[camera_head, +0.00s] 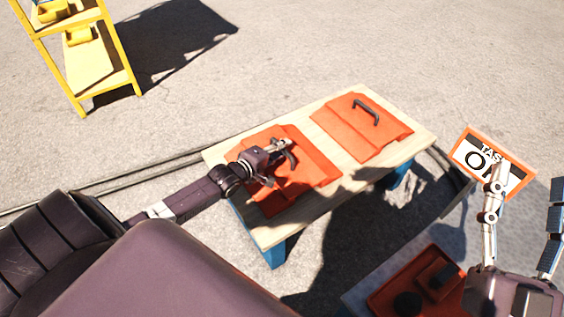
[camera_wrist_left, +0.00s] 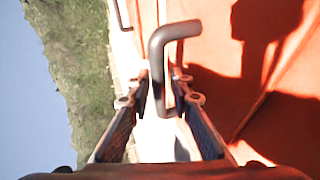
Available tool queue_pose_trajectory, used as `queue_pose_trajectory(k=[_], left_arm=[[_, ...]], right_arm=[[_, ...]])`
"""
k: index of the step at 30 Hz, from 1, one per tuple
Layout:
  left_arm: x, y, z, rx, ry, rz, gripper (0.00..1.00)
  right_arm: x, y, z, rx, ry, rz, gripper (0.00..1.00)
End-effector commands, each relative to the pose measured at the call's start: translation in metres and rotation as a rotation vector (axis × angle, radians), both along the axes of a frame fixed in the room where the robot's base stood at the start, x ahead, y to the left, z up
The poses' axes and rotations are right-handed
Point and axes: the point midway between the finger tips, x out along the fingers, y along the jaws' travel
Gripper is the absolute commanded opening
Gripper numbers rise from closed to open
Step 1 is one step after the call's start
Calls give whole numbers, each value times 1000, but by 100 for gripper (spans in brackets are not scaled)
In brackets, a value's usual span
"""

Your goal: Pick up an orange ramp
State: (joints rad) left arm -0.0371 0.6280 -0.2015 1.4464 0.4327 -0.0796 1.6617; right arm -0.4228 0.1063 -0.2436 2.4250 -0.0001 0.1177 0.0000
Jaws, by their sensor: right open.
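Two orange ramps with dark bar handles lie on a pale wooden table (camera_head: 276,232). My left gripper (camera_head: 284,161) is over the left ramp (camera_head: 316,172) and hides part of it. In the left wrist view, the ramp's orange surface fills the right side. There the handle (camera_wrist_left: 174,31) reaches down between my left gripper's fingers (camera_wrist_left: 161,82). I cannot tell whether they press on it. The right ramp (camera_head: 346,130) lies free, with its handle (camera_head: 366,109) uppermost. My right gripper (camera_head: 526,175) is at the right edge, fingers wide apart and empty.
A sign (camera_head: 468,160) with an orange border stands right of the table, behind my right gripper. A red tray (camera_head: 388,290) with dark items is at the lower right. A yellow shelf (camera_head: 92,68) stands at the upper left. Cables (camera_head: 120,184) run along the ground. Open concrete lies behind the table.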

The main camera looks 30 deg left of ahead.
Motion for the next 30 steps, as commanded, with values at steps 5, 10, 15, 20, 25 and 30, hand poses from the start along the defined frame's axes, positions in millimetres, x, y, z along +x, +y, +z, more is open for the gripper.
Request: queue_pose_trajectory(k=[5,10,15,20,25,30], left_arm=[[0,0,0,0,0,0,3],[0,0,0,0,0,0,0],[0,0,0,-1,0,0,0],[3,0,6,-1,-14,0,0],[2,0,6,-2,-12,0,0],[2,0,9,-2,-12,0,0]], right_arm=[[0,0,0,0,1,0,51],[0,0,-1,-1,2,0,51],[0,0,-1,-1,3,0,51],[0,0,0,-1,3,0,51],[0,0,-1,0,3,1,51],[2,0,-2,-4,16,-1,51]])
